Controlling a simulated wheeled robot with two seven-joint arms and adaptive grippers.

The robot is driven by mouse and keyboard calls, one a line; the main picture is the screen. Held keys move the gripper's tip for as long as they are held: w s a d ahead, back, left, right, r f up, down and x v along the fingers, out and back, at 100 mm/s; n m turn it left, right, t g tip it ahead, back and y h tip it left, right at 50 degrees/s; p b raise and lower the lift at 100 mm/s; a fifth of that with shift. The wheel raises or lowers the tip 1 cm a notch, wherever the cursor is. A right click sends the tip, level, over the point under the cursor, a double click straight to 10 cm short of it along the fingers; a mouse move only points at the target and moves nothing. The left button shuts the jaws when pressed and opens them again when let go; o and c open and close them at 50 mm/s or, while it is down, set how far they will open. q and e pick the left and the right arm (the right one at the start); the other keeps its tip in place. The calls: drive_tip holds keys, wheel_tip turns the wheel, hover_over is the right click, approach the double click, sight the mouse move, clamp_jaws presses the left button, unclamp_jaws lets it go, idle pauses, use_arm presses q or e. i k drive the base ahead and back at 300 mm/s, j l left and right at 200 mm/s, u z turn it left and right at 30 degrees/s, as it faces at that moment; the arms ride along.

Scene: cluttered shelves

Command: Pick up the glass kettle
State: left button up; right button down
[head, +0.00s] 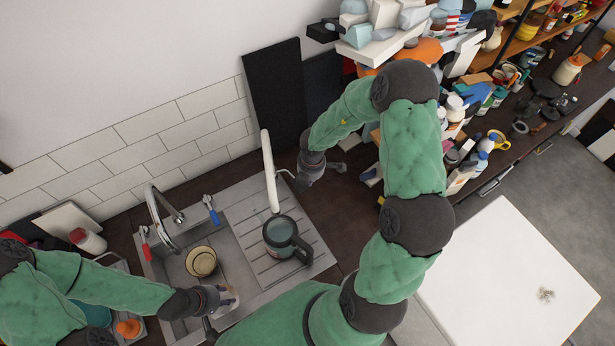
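The glass kettle (281,233) stands upright on the ribbed metal drainboard right of the sink basin. It looks teal-grey and clear, with a dark rim and a black handle on its lower right side. My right gripper (302,182) is above and beyond the kettle, apart from it, near a tall white bar. Its fingers are small and partly hidden by its wrist. My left gripper (228,298) is over the near right part of the sink, lower left of the kettle and apart from it. A pale shape shows at its fingers; I cannot tell whether it is held.
A beige bowl (201,262) sits in the sink basin under the curved faucet (161,215). The tall white bar (269,172) rises just beyond the kettle. Crowded shelves (459,102) fill the right back. A white tabletop (507,275) at lower right is mostly clear.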

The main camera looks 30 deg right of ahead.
sight(282, 236)
drive_tip(key=k, duration=1)
